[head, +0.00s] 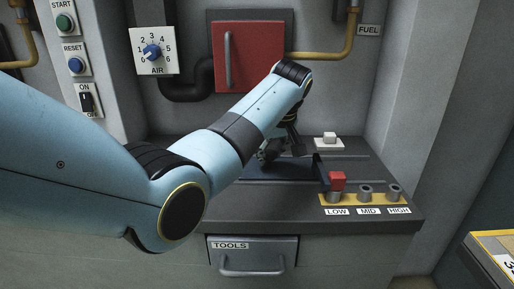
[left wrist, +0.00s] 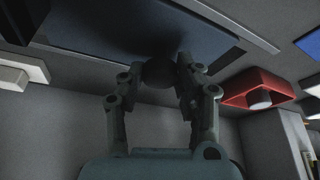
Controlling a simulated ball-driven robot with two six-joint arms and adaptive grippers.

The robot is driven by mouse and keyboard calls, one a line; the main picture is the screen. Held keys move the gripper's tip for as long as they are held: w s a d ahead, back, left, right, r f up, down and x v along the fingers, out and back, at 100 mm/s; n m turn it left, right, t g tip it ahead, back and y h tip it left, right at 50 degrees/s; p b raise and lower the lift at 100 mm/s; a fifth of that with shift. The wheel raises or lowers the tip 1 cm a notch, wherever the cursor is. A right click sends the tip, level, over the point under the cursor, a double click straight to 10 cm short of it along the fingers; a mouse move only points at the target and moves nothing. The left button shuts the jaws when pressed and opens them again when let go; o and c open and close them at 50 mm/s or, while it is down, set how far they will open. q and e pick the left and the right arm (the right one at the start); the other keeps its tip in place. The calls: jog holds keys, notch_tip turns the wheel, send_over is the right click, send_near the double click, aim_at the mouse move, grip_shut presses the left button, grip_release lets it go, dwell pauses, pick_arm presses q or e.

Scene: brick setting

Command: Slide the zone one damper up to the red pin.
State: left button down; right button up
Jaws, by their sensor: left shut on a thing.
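The damper (head: 290,170) looks like a dark blue plate lying in the console top, with a raised lip at its right end. My left gripper (head: 270,152) is over the plate, partly hidden behind my own forearm. In the left wrist view, my left gripper (left wrist: 160,72) is shut on a dark round knob (left wrist: 160,76) on the dark blue plate (left wrist: 110,25). The red pin (head: 337,181) stands upright in the LOW socket, close to the right of the lip; I cannot tell whether they touch. My right gripper is not in view.
The MID (head: 365,193) and HIGH (head: 393,193) sockets are empty. A white block (head: 329,139) sits behind the damper. A red door (head: 250,58) and yellow pipe are on the back wall. A TOOLS drawer (head: 252,258) is below. A red shape (left wrist: 258,88) in the wrist view is unclear.

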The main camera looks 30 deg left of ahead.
aim_at(277, 177)
pick_arm(q)
jog(key=c, duration=0.9)
grip_release()
jog(key=v, duration=1.2)
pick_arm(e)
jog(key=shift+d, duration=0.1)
